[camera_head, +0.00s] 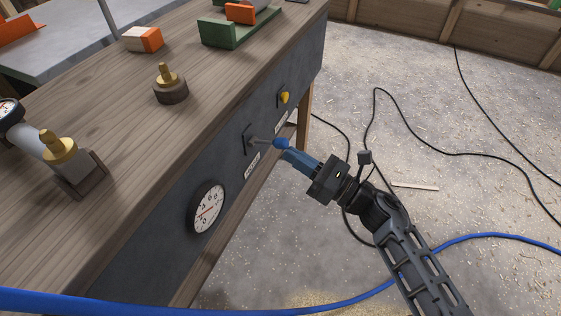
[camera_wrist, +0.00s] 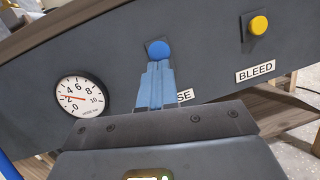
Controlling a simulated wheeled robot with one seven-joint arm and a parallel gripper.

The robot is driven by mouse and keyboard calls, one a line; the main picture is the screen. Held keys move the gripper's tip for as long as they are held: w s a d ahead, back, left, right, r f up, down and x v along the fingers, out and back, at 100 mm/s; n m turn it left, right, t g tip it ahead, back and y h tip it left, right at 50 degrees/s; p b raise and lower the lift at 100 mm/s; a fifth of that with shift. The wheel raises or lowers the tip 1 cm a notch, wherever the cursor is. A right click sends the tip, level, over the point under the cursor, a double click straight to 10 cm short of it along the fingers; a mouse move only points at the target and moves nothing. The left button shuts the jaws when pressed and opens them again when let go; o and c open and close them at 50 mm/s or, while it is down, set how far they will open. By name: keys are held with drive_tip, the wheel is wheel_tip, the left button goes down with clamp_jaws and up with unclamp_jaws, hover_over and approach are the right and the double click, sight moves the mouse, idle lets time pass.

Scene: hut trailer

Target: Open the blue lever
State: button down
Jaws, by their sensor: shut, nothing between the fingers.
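The blue lever (camera_head: 281,143) is a grey rod with a round blue knob, sticking out from a dark plate on the front panel of the workbench. In the wrist view its blue knob (camera_wrist: 158,50) shows just beyond my fingertips. My gripper (camera_head: 289,153) has blue fingers, which are shut with nothing between them. The fingertips are at the knob, and I cannot tell whether they touch it. In the wrist view my gripper (camera_wrist: 156,66) partly covers a white label below the lever, with the letters "SE" showing.
A dial gauge (camera_head: 207,208) sits left of the lever on the panel, and a yellow button (camera_head: 284,97) beyond it, with a "BLEED" label (camera_wrist: 255,71). Brass fittings (camera_head: 168,82) stand on the bench top (camera_head: 125,130). Black cables and a blue hose (camera_head: 470,238) cross the open floor.

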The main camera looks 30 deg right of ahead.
drive_tip(key=shift+w+r+g+p, duration=0.1)
drive_tip(key=shift+r+g+p, duration=0.2)
drive_tip(key=shift+r+p, duration=0.65)
drive_tip(key=shift+a+r, duration=0.1)
drive_tip(key=shift+r, duration=0.05)
